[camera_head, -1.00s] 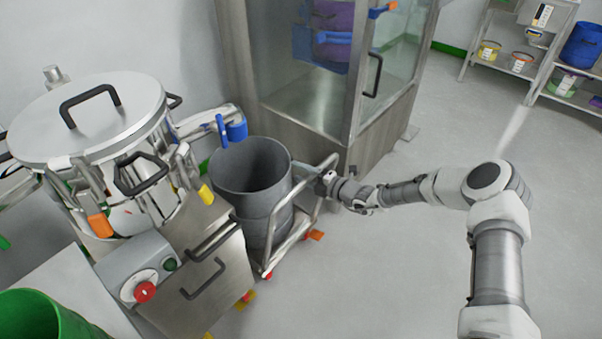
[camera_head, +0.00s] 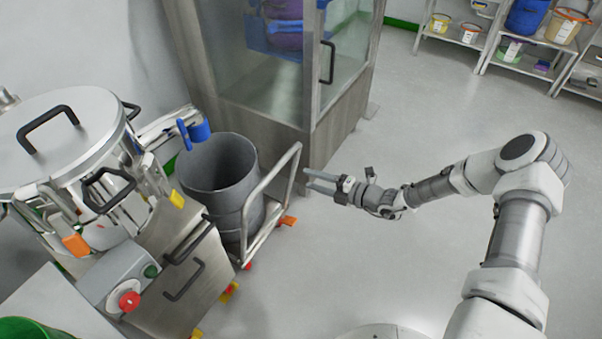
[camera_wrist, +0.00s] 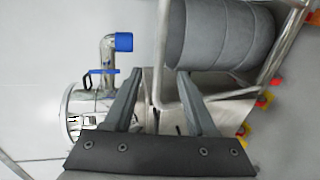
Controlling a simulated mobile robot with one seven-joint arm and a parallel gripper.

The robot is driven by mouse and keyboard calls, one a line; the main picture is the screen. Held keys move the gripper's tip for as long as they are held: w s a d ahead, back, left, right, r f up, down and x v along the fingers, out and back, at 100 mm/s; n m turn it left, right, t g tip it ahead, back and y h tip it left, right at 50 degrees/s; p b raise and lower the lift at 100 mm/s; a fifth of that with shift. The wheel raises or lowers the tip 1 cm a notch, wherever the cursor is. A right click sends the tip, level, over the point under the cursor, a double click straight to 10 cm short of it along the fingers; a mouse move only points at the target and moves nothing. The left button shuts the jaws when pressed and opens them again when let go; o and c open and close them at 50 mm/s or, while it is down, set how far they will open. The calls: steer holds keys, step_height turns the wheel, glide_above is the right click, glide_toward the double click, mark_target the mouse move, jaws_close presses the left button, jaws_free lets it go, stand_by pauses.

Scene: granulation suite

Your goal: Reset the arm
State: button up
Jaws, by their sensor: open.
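My gripper (camera_head: 312,181) is at the end of my arm, which reaches in from the right in the head view. It is open and empty, with its fingers pointing left toward the trolley's metal push handle (camera_head: 272,200). It appears a little to the right of that handle, apart from it. In the wrist view, the two spread fingers of my gripper (camera_wrist: 157,85) show with nothing held between them. The grey drum (camera_wrist: 222,35) lies beyond the fingers in that view.
The grey drum (camera_head: 222,185) stands on the trolley beside the steel machine with a round lid (camera_head: 75,120). A glass-walled cabinet (camera_head: 265,80) stands behind. Shelves with tubs (camera_head: 510,45) are at the back right.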

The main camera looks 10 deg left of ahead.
steer(key=shift+s+d, duration=0.1)
steer(key=shift+d, duration=0.15)
stand_by(0.3)
steer(key=s+d+r+n+g+h, duration=0.3)
steer(key=s+r+n, duration=0.3)
steer(key=r+n, duration=0.5)
steer(key=s+d+r+n+g+h, duration=0.4)
steer(key=r+n, duration=0.4)
steer(key=n, duration=0.4)
steer(key=s+d+r+n+t+h, duration=0.75)
steer(key=s+d+r+n, duration=0.75)
steer(key=s+r+n, duration=0.25)
step_height(320, 180, up, 16)
steer(key=p, duration=1.7)
steer(key=shift+s+a+f, duration=0.15)
steer(key=shift+a+f, duration=0.1)
steer(key=shift+a, duration=0.05)
